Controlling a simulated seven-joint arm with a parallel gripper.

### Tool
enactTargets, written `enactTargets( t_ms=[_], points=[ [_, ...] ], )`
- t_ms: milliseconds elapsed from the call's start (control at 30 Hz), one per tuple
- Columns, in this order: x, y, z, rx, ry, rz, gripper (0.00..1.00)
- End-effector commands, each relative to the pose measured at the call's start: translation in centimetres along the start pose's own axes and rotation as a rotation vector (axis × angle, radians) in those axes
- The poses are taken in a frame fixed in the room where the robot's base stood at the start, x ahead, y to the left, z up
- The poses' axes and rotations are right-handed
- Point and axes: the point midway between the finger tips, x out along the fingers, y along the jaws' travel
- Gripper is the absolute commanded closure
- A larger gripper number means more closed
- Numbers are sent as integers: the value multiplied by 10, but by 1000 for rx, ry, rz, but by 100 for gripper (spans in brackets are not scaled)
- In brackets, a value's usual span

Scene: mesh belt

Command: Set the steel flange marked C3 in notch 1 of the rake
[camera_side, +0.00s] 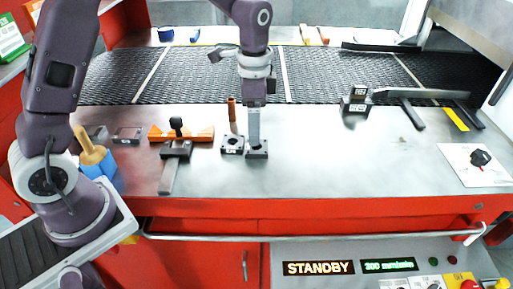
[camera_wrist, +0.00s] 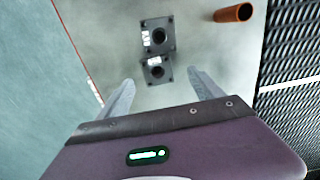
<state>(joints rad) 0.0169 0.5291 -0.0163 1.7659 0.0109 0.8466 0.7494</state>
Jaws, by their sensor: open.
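Two dark square steel flanges, each with a round centre hole and a white label, lie side by side on the steel bench. One flange (camera_side: 232,145) is just left of my gripper (camera_side: 254,143); the other flange (camera_side: 258,152) is directly under it. In the wrist view, my gripper (camera_wrist: 160,76) has its fingers apart, with the nearer flange (camera_wrist: 157,74) between the tips and the farther flange (camera_wrist: 157,30) beyond. Nothing is clearly gripped. I cannot read which label says C3. A grey bar with dark arms (camera_side: 420,94) at the right may be the rake; its notches are not clear.
A copper-coloured tube (camera_side: 232,112) stands behind the flanges and shows in the wrist view (camera_wrist: 233,13). An orange piece (camera_side: 199,134) and black-knobbed tool (camera_side: 175,150) are left. A labelled block (camera_side: 356,103) stands right. The mesh belt (camera_side: 330,75) runs behind; the middle-right bench is clear.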

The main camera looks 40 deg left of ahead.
Motion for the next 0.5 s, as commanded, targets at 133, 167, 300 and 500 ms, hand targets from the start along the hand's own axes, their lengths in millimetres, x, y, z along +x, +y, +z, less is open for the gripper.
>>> enactTargets(
  t_ms=[133, 167, 300, 500],
  points=[
    [26, 5, -3, 0, -4, 3, 24],
    [32, 6, -4, -1, -4, 3, 24],
    [53, 6, -5, -3, -1, 1, 24],
    [56, 6, -5, -4, 0, 0, 24]
  ],
)
